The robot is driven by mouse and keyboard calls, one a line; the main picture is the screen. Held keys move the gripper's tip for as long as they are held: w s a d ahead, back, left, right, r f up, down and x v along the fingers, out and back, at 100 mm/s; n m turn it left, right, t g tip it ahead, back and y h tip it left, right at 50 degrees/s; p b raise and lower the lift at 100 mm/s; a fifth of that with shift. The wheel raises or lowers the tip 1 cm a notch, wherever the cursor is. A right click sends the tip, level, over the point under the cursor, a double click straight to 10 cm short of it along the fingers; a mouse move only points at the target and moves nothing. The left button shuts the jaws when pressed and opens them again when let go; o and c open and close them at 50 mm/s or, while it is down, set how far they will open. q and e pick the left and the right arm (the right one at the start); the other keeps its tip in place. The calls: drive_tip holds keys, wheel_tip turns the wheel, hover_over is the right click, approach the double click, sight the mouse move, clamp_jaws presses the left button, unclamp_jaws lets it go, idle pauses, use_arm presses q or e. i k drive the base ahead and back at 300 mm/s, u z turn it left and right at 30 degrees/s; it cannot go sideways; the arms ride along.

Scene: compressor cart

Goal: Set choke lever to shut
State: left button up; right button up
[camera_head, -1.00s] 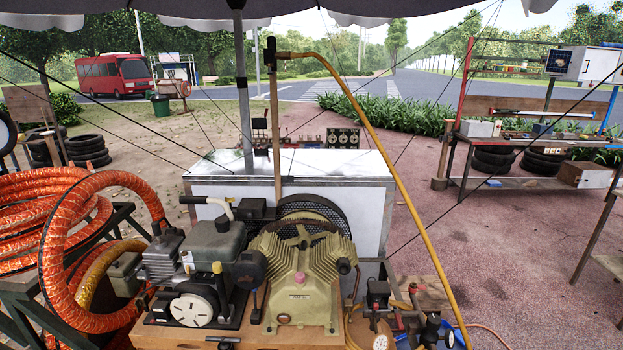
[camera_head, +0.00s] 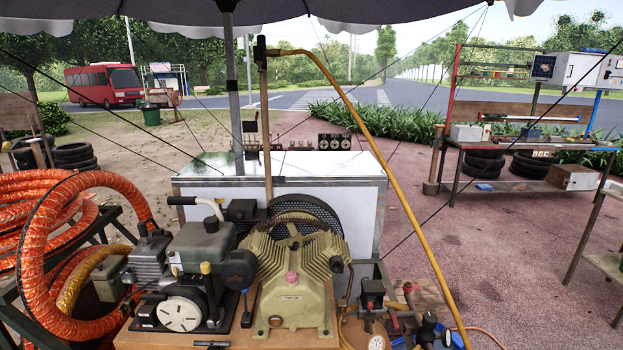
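The compressor cart carries a small grey and black engine (camera_head: 205,250) with a round white recoil cover (camera_head: 179,314), left of the cream compressor block (camera_head: 292,285). A small yellow knob (camera_head: 205,268) stands on the engine's front. A short dark upright lever (camera_head: 245,303) stands between the engine and the compressor block. I cannot tell which of these small parts is the choke lever, or its position. Neither of my grippers is in view.
Orange hose coils (camera_head: 38,250) lie on a rack at the left. A yellow hose (camera_head: 385,165) arches down to the gauges and valves (camera_head: 380,318) at the cart's right. A metal box (camera_head: 290,178) stands behind. Open paving (camera_head: 480,250) lies to the right.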

sight(112, 282)
drive_tip(key=u, duration=0.65)
drive_tip(key=k, duration=1.35)
drive_tip(key=z, duration=0.1)
drive_tip(key=i, duration=0.45)
drive_tip(key=u, duration=0.75)
drive_tip(key=i, duration=0.9)
drive_tip(key=z, duration=0.1)
